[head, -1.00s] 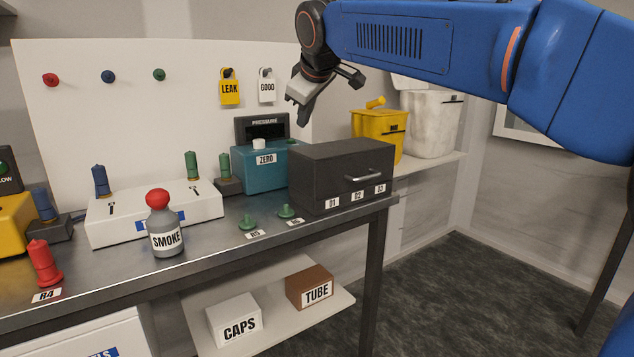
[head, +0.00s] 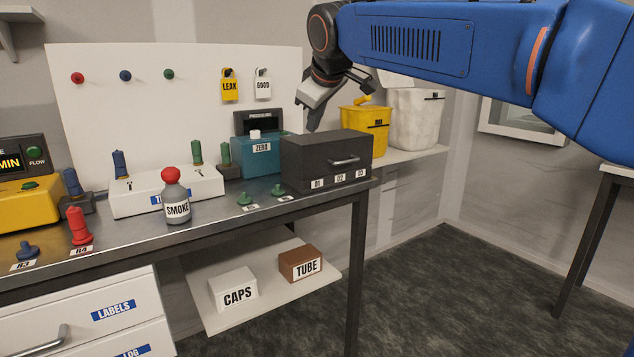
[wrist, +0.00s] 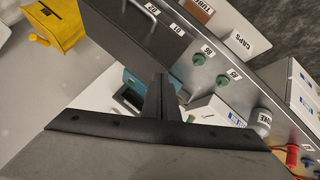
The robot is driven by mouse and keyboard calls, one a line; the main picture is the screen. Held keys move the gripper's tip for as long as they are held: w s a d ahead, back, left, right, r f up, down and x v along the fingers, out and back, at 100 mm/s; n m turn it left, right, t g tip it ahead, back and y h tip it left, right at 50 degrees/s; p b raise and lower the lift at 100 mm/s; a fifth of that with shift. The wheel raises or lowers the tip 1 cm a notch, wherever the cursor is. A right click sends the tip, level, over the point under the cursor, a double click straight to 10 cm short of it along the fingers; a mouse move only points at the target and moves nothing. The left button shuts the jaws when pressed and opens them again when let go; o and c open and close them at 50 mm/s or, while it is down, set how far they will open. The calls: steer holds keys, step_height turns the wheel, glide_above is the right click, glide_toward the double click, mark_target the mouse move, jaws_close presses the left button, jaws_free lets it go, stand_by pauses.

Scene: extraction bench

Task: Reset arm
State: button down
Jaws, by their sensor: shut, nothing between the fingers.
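My gripper (head: 314,110) hangs at the end of my blue arm, above and just behind the dark drawer box (head: 328,160) in the head view. Its fingers are shut and hold nothing. In the wrist view the closed fingers (wrist: 161,95) point over the bench, with the dark drawer box (wrist: 135,35) at the upper left.
The bench (head: 215,215) carries a SMOKE bottle (head: 176,197), a teal ZERO unit (head: 258,157), a white block (head: 170,192) and green plugs (head: 245,198). Yellow (head: 366,130) and white (head: 415,118) bins stand on a shelf behind. Floor (head: 460,290) is open at the right.

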steer(key=s+d+f+m+g+h, duration=0.1)
steer(key=s+d+f+m, duration=0.2)
steer(key=s+d+f, duration=0.6)
steer(key=s+d+f+m+g+h, duration=0.1)
steer(key=s+d+f+m, duration=0.2)
steer(key=s+d+f, duration=0.65)
steer(key=s+d+f+m+g, duration=0.1)
steer(key=s+d+f+m, duration=0.1)
steer(key=s+d+f, duration=0.3)
steer(key=s+d+f+m, duration=0.3)
steer(key=s+d+f, duration=0.3)
steer(key=s+f, duration=0.6)
steer(key=shift+s+m+g, duration=0.3)
steer(key=shift+s+g, duration=0.1)
steer(key=shift+s, duration=0.55)
steer(key=shift+d, duration=0.1)
